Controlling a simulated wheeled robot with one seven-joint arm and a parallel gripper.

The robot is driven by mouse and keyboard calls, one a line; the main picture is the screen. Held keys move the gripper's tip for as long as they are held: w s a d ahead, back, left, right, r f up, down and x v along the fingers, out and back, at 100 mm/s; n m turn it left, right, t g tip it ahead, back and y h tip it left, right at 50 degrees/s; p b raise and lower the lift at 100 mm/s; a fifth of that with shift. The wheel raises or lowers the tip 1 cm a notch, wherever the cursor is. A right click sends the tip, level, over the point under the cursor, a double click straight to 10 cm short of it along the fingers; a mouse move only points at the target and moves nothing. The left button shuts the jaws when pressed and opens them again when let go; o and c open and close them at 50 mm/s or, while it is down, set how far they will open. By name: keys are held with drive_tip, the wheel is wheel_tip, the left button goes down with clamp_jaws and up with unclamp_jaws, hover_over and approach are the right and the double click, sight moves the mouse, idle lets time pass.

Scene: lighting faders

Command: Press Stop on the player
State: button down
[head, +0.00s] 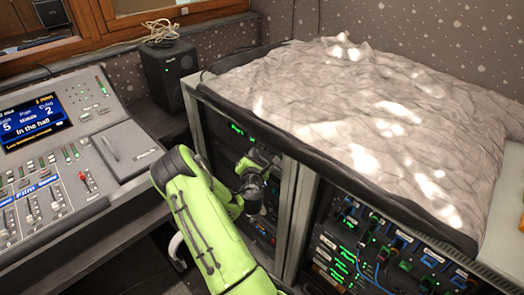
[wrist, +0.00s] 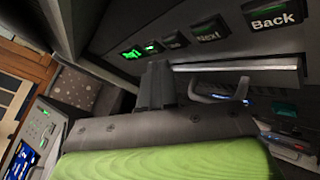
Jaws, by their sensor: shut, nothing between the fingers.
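The player (head: 233,132) sits high in the left bay of the rack, with small green lit labels on its front. In the wrist view its row of buttons runs from Back (wrist: 272,16) and Next (wrist: 209,34) to a dark button (wrist: 173,40) and two green lit buttons (wrist: 131,53). I cannot read which one is Stop. My gripper (wrist: 157,68) is shut and empty, its fingertips just below the dark button and the nearer green one. I cannot tell whether they touch the panel. In the head view my gripper (head: 257,160) is in front of the player and hides part of it.
A mixing desk (head: 50,165) with a lit screen stands at the left. A black speaker (head: 168,70) stands behind. A grey cloth (head: 370,120) covers the rack top. Cabled units (head: 380,250) fill the right bay. A handle (wrist: 215,97) sticks out below the buttons.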

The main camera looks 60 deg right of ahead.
drive_tip(key=a+b, duration=0.2)
drive_tip(key=a, duration=0.1)
drive_tip(key=shift+w+a, duration=0.25)
drive_tip(key=shift+w, duration=0.15)
idle(0.5)
